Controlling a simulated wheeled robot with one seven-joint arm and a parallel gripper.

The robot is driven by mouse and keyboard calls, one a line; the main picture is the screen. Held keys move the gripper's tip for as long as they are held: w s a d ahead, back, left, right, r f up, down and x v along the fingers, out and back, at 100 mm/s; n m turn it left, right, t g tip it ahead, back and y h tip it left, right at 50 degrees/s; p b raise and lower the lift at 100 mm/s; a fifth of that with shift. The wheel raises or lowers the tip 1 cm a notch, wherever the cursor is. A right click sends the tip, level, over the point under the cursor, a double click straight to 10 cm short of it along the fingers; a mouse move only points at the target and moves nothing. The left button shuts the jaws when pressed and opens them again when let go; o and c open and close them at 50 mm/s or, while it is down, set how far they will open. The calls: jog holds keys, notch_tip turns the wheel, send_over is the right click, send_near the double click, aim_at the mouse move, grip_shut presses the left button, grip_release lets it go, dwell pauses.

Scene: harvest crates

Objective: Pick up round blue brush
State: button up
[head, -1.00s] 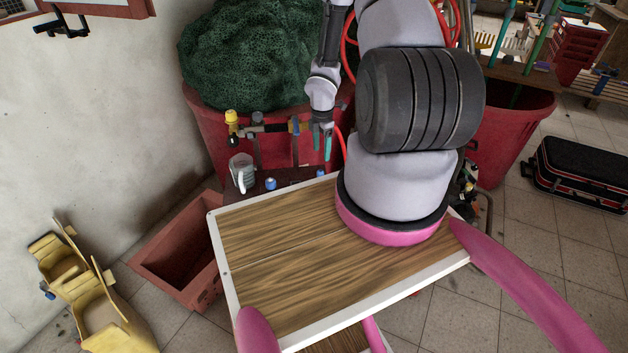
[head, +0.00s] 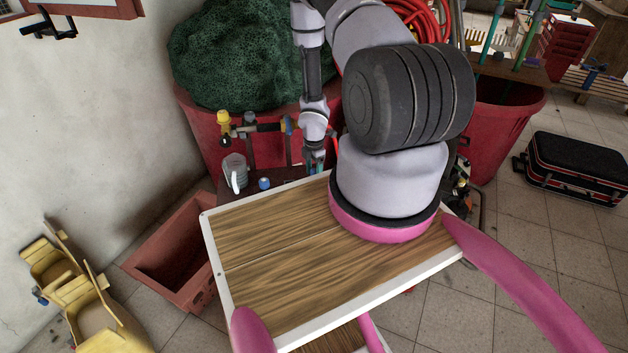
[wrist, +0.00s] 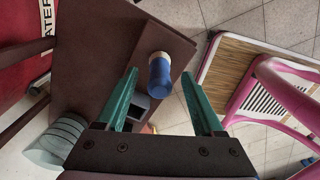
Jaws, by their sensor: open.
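A round blue brush (wrist: 159,76) with a pale end is on a dark brown surface (wrist: 95,60) in the wrist view, close to the surface's edge. My gripper (wrist: 165,80) is open, with its two green fingers on either side of the brush in the picture; I see no contact. In the head view my gripper (head: 315,166) is low over the dark table, partly hidden by my arm. A small blue round object (head: 264,183) stands on that table to the gripper's left; I cannot tell whether it is the same brush.
A grey-blue block (wrist: 138,106) lies near the brush in the wrist view. A red bin (head: 203,122) with green netting stands behind, an empty reddish crate (head: 178,255) lies left, and a black case (head: 575,168) is right.

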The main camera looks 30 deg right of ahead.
grip_shut()
